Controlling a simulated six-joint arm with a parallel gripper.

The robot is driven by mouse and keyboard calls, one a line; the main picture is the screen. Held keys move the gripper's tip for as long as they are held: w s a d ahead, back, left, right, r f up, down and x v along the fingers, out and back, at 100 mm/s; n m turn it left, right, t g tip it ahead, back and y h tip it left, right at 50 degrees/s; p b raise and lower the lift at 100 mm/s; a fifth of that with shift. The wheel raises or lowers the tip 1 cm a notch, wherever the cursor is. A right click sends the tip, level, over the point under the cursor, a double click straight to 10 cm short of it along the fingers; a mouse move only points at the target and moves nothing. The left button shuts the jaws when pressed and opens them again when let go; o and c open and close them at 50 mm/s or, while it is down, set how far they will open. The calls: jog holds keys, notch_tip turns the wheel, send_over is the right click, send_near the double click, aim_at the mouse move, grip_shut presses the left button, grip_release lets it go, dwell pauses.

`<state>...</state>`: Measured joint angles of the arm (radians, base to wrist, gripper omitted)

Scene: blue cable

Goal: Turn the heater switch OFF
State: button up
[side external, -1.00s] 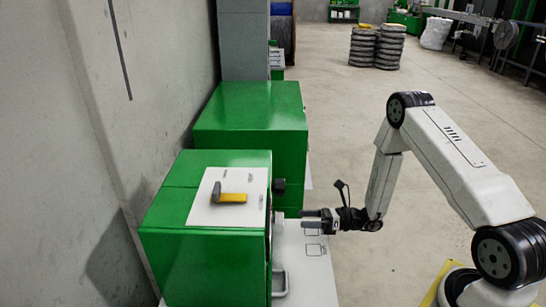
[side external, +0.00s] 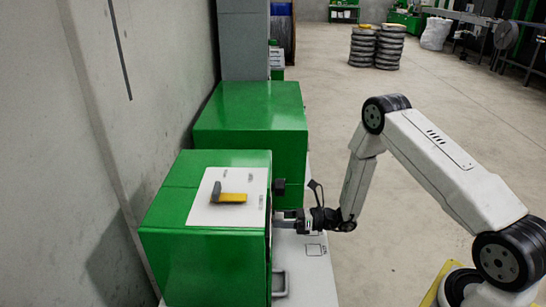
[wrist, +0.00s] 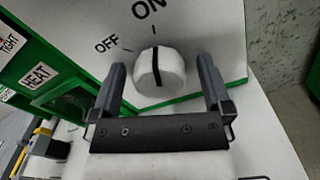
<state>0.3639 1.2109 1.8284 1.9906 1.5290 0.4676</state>
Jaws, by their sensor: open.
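The heater switch is a round white knob (wrist: 160,73) with a black stripe, on a white panel (wrist: 195,30) of a green cabinet. Its stripe stands near upright in the wrist view and points up at the ON print (wrist: 149,6). The OFF print (wrist: 107,43) is up and left of the knob. My gripper (wrist: 162,70) is open, with one finger on each side of the knob and a gap showing on both sides. In the side external view, my gripper (side external: 286,218) is at the green cabinet's (side external: 205,265) right face, and the knob is hidden there.
A yellow and grey tool-like piece (side external: 230,196) lies on the white sheet on the cabinet top. A black knob (side external: 279,187) and a handle (side external: 280,284) stick out of the cabinet's right side. A HEAT label (wrist: 37,77) is at left. Open floor lies to the right.

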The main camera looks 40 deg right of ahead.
jog(key=c, duration=1.3)
jog(key=shift+n, duration=0.3)
jog(key=n, duration=1.1)
jog(key=shift+s, duration=0.1)
jog(key=o, duration=1.3)
